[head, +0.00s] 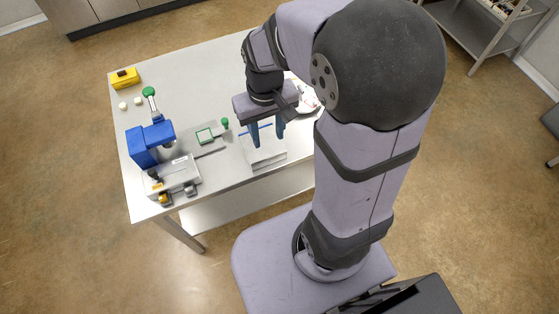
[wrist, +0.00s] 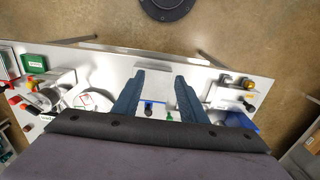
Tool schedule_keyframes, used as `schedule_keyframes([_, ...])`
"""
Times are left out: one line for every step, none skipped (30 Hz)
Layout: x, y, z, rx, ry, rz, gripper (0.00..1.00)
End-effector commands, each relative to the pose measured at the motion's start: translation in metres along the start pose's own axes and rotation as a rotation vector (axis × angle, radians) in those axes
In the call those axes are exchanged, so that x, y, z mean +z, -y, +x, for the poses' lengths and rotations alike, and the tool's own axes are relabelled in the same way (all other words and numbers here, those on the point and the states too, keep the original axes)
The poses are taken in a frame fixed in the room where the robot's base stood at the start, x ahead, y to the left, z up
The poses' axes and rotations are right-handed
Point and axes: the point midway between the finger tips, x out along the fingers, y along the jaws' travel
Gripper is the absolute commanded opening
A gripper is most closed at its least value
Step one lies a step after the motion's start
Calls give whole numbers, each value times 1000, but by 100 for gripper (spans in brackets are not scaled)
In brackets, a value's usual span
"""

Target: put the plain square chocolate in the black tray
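My gripper (head: 268,137) is open over the right part of the steel table, pointing down, with nothing seen between its fingers. In the wrist view its two blue fingers (wrist: 160,76) stand well apart. The blue bar also shows between the fingers in the wrist view (wrist: 152,102). I cannot make out a plain square chocolate or a black tray in either view. My arm hides part of the table's right side.
A yellow box (head: 124,79) stands at the far left corner. The table (head: 195,75) is bare at the back.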

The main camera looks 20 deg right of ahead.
Motion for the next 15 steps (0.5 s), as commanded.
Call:
schedule_keyframes([19, 1, 3, 0, 0, -1, 39])
schedule_keyframes([28, 1, 5, 0, 0, -1, 39])
schedule_keyframes([38, 2, 7, 0, 1, 0, 39])
schedule_keyframes([46, 2, 9, 0, 1, 0, 39])
schedule_keyframes([52, 2, 11, 0, 1, 0, 39])
schedule_keyframes([59, 2, 13, 0, 1, 0, 39])
schedule_keyframes([64, 3, 14, 0, 3, 0, 39])
schedule_keyframes([67, 3, 15, 0, 2, 0, 39])
schedule_keyframes([71, 3, 16, 0, 3, 0, 39])
schedule_keyframes([73, 3, 17, 0, 3, 0, 39])
schedule_keyframes([75, 3, 18, 0, 3, 0, 39])
schedule_keyframes([76, 3, 18, 0, 3, 0, 39])
schedule_keyframes([76, 3, 18, 0, 3, 0, 39])
schedule_keyframes([77, 3, 18, 0, 3, 0, 39])
schedule_keyframes([77, 3, 18, 0, 4, 0, 39])
